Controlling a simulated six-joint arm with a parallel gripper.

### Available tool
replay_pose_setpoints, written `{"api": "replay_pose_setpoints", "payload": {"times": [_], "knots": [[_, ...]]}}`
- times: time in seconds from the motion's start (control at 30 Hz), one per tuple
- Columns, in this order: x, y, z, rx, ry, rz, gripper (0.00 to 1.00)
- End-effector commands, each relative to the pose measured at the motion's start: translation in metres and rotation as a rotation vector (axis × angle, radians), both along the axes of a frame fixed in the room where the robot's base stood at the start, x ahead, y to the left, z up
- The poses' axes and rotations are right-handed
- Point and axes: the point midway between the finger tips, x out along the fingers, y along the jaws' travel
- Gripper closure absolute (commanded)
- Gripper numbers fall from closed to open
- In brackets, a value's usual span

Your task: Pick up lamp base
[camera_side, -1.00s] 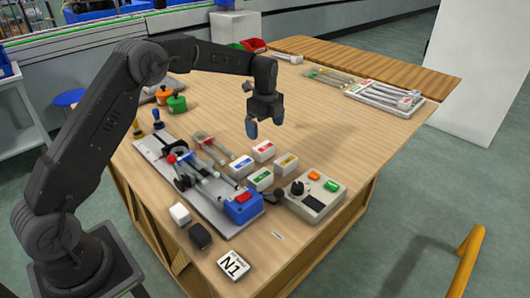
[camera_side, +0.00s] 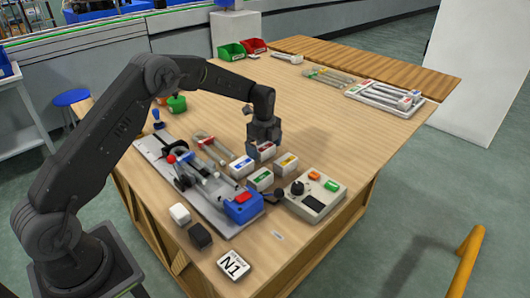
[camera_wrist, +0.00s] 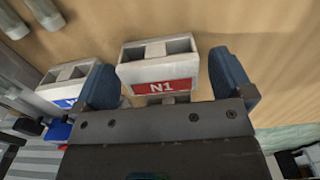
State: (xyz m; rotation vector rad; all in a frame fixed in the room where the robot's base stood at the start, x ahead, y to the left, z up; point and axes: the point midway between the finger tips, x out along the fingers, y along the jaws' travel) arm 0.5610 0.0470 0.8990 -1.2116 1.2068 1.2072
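A white block with two square hollows and a red label reading N1 (camera_wrist: 160,68) is between my fingers in the wrist view. In the side view this red-labelled block (camera_side: 266,149) is partly covered by my gripper (camera_side: 262,152). My gripper (camera_wrist: 165,78) is open, with blue fingertips on either side of the block. Wood shows between the block and the right finger; the left finger is close to it. Similar white blocks with blue (camera_side: 241,166), green (camera_side: 260,179) and yellow (camera_side: 286,163) labels stand around it. No frame marks which one is the lamp base.
A grey fixture plate with a blue unit (camera_side: 243,206) lies to the left. A control box (camera_side: 315,196) with coloured buttons stands at the front right. Racks of glass tubes (camera_side: 384,96) sit at the far right. The table's back middle is clear.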

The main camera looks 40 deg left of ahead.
Motion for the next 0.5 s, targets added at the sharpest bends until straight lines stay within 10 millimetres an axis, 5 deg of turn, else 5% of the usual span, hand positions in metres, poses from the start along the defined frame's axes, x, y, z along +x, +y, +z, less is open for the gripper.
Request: {"api": "replay_pose_setpoints", "payload": {"times": [0.5], "knots": [[0.0,-0.0001,0.0006,0.0,0.0,0.0,0.52]]}}
